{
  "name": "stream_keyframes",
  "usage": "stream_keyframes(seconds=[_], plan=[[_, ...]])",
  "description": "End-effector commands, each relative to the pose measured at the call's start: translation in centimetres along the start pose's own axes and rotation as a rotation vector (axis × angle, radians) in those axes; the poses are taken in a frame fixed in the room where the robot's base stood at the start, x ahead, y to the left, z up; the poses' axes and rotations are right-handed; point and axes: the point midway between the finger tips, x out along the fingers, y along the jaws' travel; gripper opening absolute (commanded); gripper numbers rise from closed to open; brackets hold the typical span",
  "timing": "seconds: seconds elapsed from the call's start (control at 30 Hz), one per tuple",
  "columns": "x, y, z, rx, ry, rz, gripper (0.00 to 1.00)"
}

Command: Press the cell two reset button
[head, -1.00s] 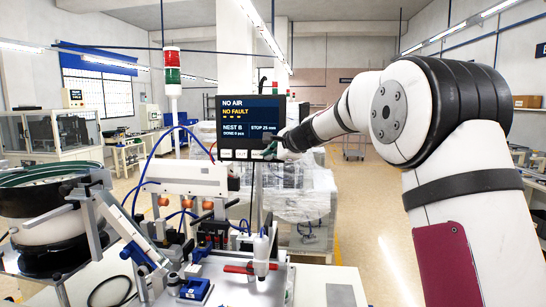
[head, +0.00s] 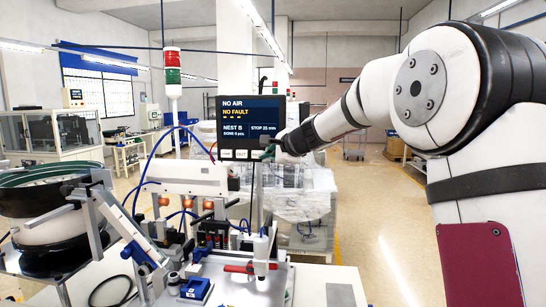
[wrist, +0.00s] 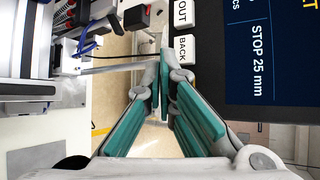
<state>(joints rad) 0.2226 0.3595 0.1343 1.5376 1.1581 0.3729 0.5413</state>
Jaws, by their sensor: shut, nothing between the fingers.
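A dark operator panel (head: 247,115) stands on a post at the centre, its screen reading NO AIR, NO FAULT, NEST B and STOP 25 mm. Light buttons (head: 241,154) line its lower edge. In the wrist view, keys marked OUT (wrist: 181,12) and BACK (wrist: 183,48) show beside the screen (wrist: 262,60). No label reading reset is legible in either view. My gripper (head: 268,142) is at the panel's lower right corner. In the wrist view its teal-padded fingers (wrist: 164,72) are shut and empty, tips close to the BACK key; contact cannot be told.
A bowl feeder (head: 45,205) stands at the left, beside a bench fixture (head: 195,180) with blue hoses. A signal tower (head: 172,75) rises behind. Wrapped pallets (head: 305,205) stand behind the panel. Open floor (head: 385,235) lies to the right.

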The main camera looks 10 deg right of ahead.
Motion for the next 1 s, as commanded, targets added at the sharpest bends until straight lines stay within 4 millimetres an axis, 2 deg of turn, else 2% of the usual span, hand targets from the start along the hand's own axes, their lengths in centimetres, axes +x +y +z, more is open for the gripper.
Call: stream_keyframes(seconds=[0.3,0.67,1.0], plan=[[-1.7,1.2,1.2,0.0,-0.001,0.0,0.0],[-1.9,1.3,1.4,0.0,-0.001,0.0,0.0],[-5.4,-1.2,3.7,-0.001,-0.002,0.0,0.0]])
